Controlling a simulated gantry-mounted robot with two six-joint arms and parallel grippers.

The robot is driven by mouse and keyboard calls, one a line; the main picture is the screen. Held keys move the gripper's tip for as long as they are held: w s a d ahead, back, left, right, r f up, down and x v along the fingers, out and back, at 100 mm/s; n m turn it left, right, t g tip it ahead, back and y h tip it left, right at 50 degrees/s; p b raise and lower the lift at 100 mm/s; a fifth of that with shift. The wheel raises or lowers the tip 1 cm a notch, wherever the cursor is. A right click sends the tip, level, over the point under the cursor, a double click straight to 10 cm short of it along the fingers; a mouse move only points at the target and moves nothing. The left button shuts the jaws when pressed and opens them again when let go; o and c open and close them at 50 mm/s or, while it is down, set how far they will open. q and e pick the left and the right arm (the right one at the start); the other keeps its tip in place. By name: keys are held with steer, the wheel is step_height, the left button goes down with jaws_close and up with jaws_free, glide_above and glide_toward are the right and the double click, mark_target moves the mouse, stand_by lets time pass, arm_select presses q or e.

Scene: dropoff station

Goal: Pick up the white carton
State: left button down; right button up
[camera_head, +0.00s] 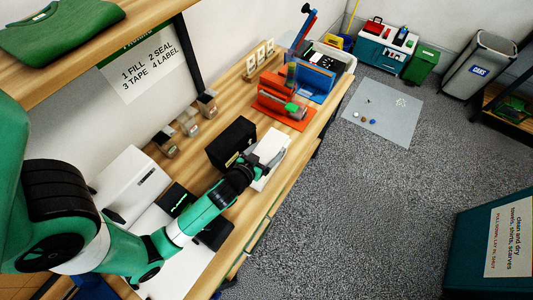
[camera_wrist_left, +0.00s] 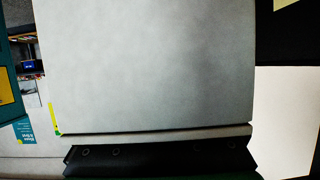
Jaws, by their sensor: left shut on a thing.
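The white carton (camera_head: 272,146) stands on the wooden bench, just right of a black box. My left gripper (camera_head: 262,166) is at the carton, shut on it, with its near side partly covered by the gripper. In the left wrist view a pale carton face (camera_wrist_left: 145,65) fills most of the picture, close above a dark gripper part (camera_wrist_left: 160,160). I cannot tell whether the carton is clear of the bench. My right gripper is not in view.
The black box (camera_head: 231,141) stands close beside the carton. A larger white box (camera_head: 130,185) is at the near left. Orange (camera_head: 278,105) and blue (camera_head: 316,78) holders are farther along the wooden bench (camera_head: 228,112). The bench edge and open floor lie to the right.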

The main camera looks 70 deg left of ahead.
arm_select(q)
steer(key=w+r, duration=0.1)
steer(key=r, duration=0.1)
steer(key=w+r+p, duration=0.1)
steer(key=w+r, duration=0.2)
steer(key=r, duration=0.2)
steer(key=shift+w+d, duration=0.25)
steer(key=shift+w, duration=0.05)
steer(key=w+r+p, duration=0.1)
steer(key=w+r, duration=0.3)
steer(key=w, duration=0.5)
steer(key=shift+w+d+p, duration=0.2)
steer(key=shift+d+p, duration=0.1)
steer(key=shift+d, duration=0.1)
